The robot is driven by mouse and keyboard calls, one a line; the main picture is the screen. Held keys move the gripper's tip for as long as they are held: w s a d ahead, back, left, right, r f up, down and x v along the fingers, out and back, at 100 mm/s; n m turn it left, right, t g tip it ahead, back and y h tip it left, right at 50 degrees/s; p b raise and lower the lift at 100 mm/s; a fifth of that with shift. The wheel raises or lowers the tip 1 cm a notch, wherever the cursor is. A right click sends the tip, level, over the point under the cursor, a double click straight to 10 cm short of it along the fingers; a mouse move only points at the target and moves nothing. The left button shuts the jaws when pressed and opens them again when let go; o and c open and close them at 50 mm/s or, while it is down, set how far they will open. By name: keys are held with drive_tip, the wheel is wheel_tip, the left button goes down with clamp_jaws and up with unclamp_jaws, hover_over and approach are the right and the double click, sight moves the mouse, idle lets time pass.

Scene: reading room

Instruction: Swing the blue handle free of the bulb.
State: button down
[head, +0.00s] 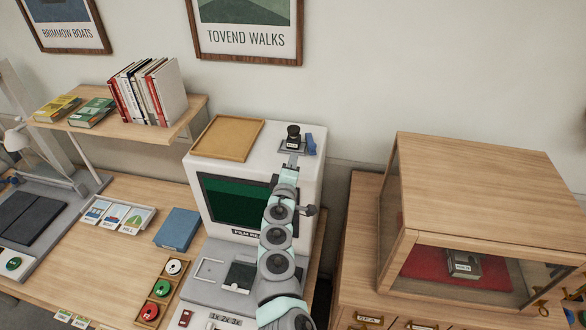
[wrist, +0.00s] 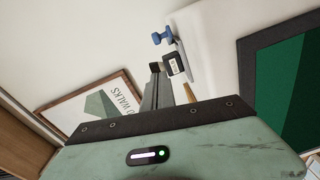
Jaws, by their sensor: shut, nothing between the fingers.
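The blue handle (head: 310,144) stands on a grey plate on top of the white film reader (head: 200,165), just right of the bulb. The bulb (head: 293,134) is a black, knob-topped piece with a white label. In the wrist view the blue handle (wrist: 163,37) lies beyond the bulb (wrist: 176,65), with a small gap showing between their visible parts. My gripper (head: 291,162) is shut and empty, just in front of the bulb. Its fingers (wrist: 157,86) point at the bulb in the wrist view. I cannot tell whether they touch it. The handle's lower part is partly hidden.
A tan tray (head: 227,138) lies on the reader's top, left of the bulb. A shelf (head: 160,128) with books is farther left. A wooden display case (head: 480,190) stands to the right on a cabinet. The wall is behind; the space above the reader is free.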

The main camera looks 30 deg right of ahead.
drive_tip(key=v, duration=0.2)
drive_tip(key=p+v, duration=0.1)
drive_tip(key=v, duration=0.1)
drive_tip(key=shift+s+d, duration=0.1)
drive_tip(key=shift+s, duration=0.35)
drive_tip(key=shift+f, duration=0.1)
idle(0.3)
